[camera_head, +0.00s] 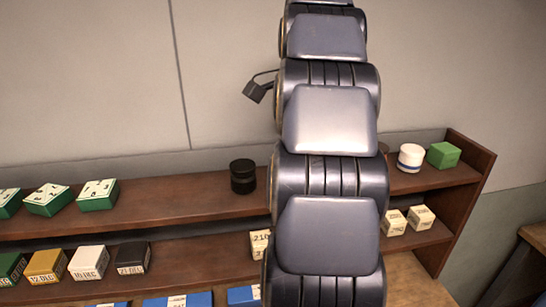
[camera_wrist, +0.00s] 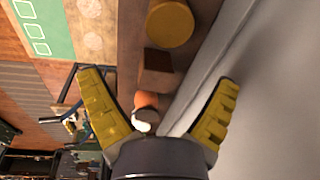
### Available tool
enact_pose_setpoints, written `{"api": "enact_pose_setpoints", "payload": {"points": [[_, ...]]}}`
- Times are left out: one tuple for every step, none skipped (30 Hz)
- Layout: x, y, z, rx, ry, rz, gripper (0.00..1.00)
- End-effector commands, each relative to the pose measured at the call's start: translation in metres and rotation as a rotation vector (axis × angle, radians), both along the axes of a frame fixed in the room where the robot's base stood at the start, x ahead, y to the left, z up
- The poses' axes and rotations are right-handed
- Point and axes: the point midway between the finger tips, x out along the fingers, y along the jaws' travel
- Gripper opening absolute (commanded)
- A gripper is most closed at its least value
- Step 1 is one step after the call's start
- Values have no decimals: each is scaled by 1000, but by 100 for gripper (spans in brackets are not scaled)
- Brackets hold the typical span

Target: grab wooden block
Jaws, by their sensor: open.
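In the wrist view a brown wooden block (camera_wrist: 156,62) sits on a narrow ledge, between a yellow round piece (camera_wrist: 170,24) and an orange-and-white piece (camera_wrist: 146,104). My gripper (camera_wrist: 160,80) has its two yellow fingers spread wide, one on each side of the line of pieces. The block shows in the gap near the fingertips, and I see no finger touching it. Nothing is held. In the head view my arm covers the middle of the shelf; my gripper and the block cannot be made out there.
The head view shows a two-tier shelf (camera_head: 160,212) against a wall. A black jar (camera_head: 243,176), a white jar (camera_head: 411,158) and a green block (camera_head: 443,155) stand on top. Several small boxes fill the lower tier. In the wrist view, a pale wall surface (camera_wrist: 270,100) lies close to the right finger.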

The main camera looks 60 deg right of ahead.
Motion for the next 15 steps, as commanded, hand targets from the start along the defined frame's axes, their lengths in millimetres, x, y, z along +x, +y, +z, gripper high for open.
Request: {"api": "enact_pose_setpoints", "payload": {"points": [[-11,-16,2,-9,-10,-81,90],[-17,-22,4,-13,-14,-122,90],[-23,-30,6,-18,-20,-166,90],[-26,-34,6,-19,-23,-193,90],[-29,-37,6,-20,-25,-215,90],[-32,-40,7,-22,-27,-236,90],[-34,-42,7,-24,-28,-247,90],[-35,-43,6,-24,-29,-254,90],[-35,-43,5,-24,-29,-258,90],[-35,-43,4,-24,-29,-259,90],[-35,-44,2,-24,-29,-259,90],[-35,-44,-1,-26,-29,-258,90],[-35,-45,-3,-28,-30,-257,90],[-35,-45,-6,-28,-30,-257,90],[-35,-45,-9,-25,-28,-256,90]]}}
